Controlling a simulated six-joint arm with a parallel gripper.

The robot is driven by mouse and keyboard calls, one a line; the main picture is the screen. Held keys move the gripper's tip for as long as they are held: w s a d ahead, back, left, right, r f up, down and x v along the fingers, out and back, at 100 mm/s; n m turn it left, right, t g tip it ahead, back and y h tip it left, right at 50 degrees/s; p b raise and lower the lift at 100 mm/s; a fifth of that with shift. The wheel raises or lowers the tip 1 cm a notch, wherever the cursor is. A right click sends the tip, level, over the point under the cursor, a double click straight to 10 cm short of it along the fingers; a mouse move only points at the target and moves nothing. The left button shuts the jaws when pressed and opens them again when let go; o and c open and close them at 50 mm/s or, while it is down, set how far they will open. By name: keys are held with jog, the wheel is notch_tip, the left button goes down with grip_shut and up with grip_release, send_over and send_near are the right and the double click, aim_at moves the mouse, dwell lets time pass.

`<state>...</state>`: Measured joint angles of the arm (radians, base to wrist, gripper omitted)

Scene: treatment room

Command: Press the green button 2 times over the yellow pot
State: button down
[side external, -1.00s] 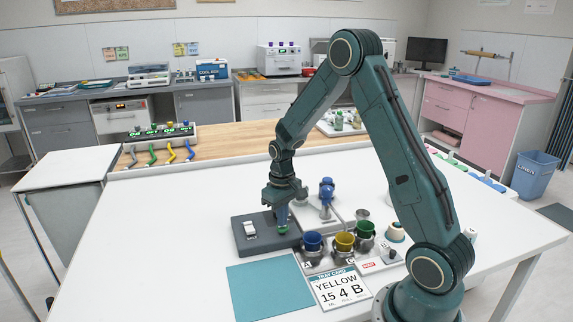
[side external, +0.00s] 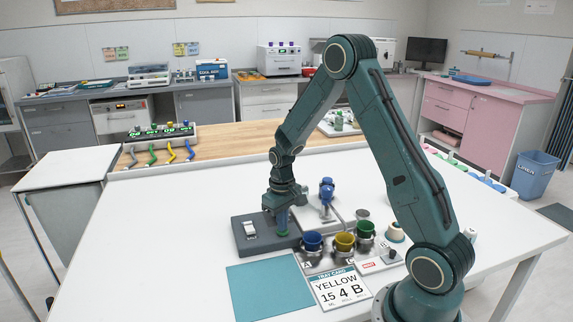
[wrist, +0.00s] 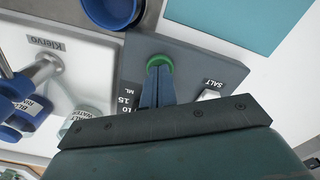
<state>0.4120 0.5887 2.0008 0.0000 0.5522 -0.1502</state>
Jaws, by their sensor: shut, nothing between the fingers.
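The green button (side external: 282,234) is on a dark grey box (side external: 252,244) on the white table. My gripper (side external: 282,230) points down onto it, shut and empty. In the wrist view the fingertips (wrist: 159,72) lie over the green button (wrist: 153,60), which shows as a green ring around them; they look in contact, but how far it is pressed is hard to tell. The yellow pot (side external: 345,243) stands between a blue pot (side external: 312,242) and a green pot (side external: 365,230). A blue-headed dispenser (side external: 327,188) stands behind the pots; which pot its spout is over is unclear.
A card (side external: 338,287) reading YELLOW 15 4 B lies in front of the pots, beside a teal mat (side external: 268,287). A white switch (side external: 249,228) sits on the grey box, left of the button. The table's left side is clear.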

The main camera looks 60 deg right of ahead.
jog(key=shift+r, duration=1.4)
jog(key=shift+r, duration=0.1)
notch_tip(320, 180, up, 6)
jog(key=shift+f, duration=0.1)
dwell(0.7)
jog(key=s+a+r+n+t, duration=0.1)
jog(key=s+a+r, duration=0.3)
jog(key=a+r, duration=0.15)
jog(key=s+a+r+t, duration=0.2)
jog(key=s+a+r, duration=0.25)
jog(key=r, duration=0.25)
jog(key=s+a+r+n+t, duration=0.2)
jog(key=s+a, duration=0.4)
jog(key=s, duration=0.6)
jog(key=shift+a+r+t, duration=0.3)
jog(key=shift+a+r, duration=0.05)
jog(key=shift+r, duration=0.35)
